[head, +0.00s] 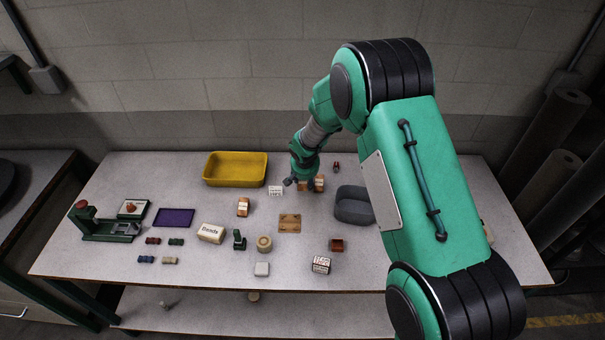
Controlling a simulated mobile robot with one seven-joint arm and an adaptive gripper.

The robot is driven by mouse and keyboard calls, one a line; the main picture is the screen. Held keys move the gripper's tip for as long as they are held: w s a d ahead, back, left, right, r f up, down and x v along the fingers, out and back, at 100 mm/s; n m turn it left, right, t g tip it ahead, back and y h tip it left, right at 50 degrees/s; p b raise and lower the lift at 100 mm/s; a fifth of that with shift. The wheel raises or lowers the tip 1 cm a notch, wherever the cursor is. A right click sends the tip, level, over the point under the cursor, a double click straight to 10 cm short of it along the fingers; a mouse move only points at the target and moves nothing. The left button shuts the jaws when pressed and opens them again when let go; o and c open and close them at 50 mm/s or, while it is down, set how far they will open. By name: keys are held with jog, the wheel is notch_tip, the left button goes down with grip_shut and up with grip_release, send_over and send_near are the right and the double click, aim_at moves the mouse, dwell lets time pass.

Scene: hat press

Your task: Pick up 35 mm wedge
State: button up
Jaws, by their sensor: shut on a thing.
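My gripper (301,181) is at the back middle of the table, small in the head view and pointing down. It is shut on a small orange-brown block (303,186), partly hidden by the fingers. A similar orange-brown block (319,183) stands close on its right. A third such block, with a pale label (243,207), stands further left and nearer the front. The markings are too small to read, so I cannot tell by label which one is the 35 mm wedge. I cannot tell whether the held block touches the table.
A yellow tray (235,182) and a small white card (276,190) are left of my gripper. A grey rounded form (354,212) is at its right. A wooden plate (290,231) lies in front. A green press (100,230) stands far left. My arm hides the table's right part.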

jog(key=shift+s+d+r, duration=0.1)
jog(key=shift+s+d, duration=0.15)
jog(key=shift+s, duration=0.6)
jog(key=shift+s+d+r, duration=0.1)
jog(key=shift+s+d, duration=0.1)
jog(key=shift+s, duration=0.6)
jog(key=shift+w+a, duration=0.1)
